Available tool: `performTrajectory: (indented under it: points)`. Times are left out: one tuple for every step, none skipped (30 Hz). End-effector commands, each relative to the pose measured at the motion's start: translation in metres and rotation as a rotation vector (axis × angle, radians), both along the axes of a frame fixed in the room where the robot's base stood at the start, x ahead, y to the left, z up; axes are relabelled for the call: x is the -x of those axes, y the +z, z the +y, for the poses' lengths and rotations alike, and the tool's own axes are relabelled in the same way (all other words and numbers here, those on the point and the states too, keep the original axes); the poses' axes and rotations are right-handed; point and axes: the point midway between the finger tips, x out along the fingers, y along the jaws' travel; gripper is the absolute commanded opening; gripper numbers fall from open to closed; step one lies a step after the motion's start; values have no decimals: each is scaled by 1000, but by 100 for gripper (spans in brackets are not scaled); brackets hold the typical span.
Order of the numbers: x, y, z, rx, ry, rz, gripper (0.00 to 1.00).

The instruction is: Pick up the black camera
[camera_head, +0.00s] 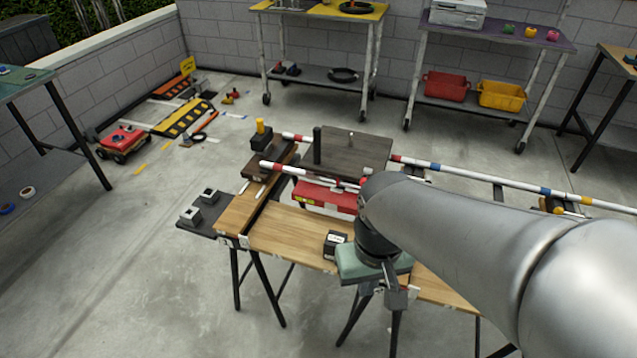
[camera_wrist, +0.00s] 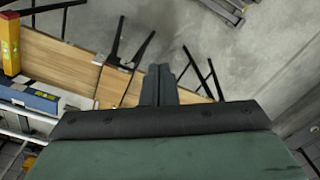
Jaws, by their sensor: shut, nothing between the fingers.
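A small black box-shaped item with a pale label (camera_head: 335,243) stands at the front edge of the wooden workbench (camera_head: 285,237). It may be the black camera, but I cannot tell for sure. My gripper (camera_head: 402,298) hangs to the right of it, at the front edge of the bench, apart from it. In the wrist view my gripper's dark fingers (camera_wrist: 159,72) are together and empty, over the bench's edge and trestle legs. The black item is not clearly visible in the wrist view.
Two grey blocks (camera_head: 208,197) sit at the left end. Open floor (camera_head: 130,270) lies left.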

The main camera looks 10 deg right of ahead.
Motion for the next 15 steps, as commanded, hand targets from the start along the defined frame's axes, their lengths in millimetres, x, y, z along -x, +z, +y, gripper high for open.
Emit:
performTrajectory:
  points:
    - [0,0,0,0,0,0,0]
    - [0,0,0,0,0,0,0]
    - [0,0,0,0,0,0,0]
    - [0,0,0,0,0,0,0]
    - [0,0,0,0,0,0,0]
    - [0,0,0,0,0,0,0]
    - [0,0,0,0,0,0,0]
    - [0,0,0,0,0,0,6]
    - [0,0,0,0,0,0,17]
    - [0,0,0,0,0,0,25]
    - [0,0,0,0,0,0,33]
    - [0,0,0,0,0,0,44]
    - [0,0,0,0,0,0,53]
    - [0,0,0,0,0,0,61]
    - [0,0,0,0,0,0,72]
